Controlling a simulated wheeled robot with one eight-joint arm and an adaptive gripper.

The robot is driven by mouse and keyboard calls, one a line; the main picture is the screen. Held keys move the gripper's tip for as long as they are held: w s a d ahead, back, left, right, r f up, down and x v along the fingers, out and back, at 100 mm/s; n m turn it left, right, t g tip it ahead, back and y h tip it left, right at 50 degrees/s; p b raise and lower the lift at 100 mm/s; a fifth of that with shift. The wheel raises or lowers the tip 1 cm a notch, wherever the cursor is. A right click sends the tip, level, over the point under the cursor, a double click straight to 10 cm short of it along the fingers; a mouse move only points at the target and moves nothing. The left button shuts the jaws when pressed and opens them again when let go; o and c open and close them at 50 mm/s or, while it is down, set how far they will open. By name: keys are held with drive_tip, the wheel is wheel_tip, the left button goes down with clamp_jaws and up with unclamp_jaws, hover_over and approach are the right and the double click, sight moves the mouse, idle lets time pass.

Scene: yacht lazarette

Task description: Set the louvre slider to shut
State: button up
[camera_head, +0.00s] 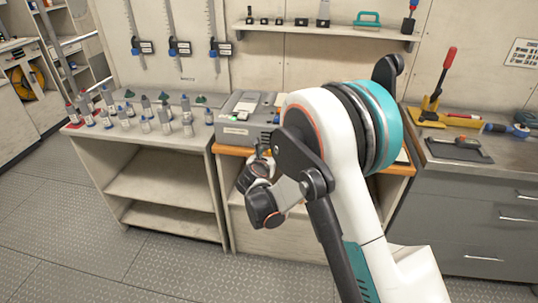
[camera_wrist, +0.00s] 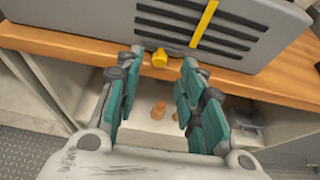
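A grey box (camera_head: 241,132) sits on the wooden-topped bench, left of my arm in the head view. Its front panel (camera_wrist: 263,25) fills the top of the wrist view, with dark horizontal louvre slots (camera_wrist: 170,28) and an upright yellow strip (camera_wrist: 204,22). A small yellow knob (camera_wrist: 160,57), which looks like the slider, is at the panel's lower edge. My gripper (camera_wrist: 161,68) is open, its teal-padded fingers spread to either side of the knob in the picture. Contact with it cannot be told. My arm partly hides the box in the head view.
The wooden bench edge (camera_wrist: 80,49) runs just below the panel, with an open shelf space under it. Several small bottles (camera_head: 145,123) crowd the left bench. A red-handled lever tool (camera_head: 441,85) stands on the right counter (camera_head: 505,155). The floor at left is clear.

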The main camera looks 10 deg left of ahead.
drive_tip(key=v, duration=0.8)
drive_tip(key=shift+s, duration=0.25)
drive_tip(key=shift+r, duration=0.1)
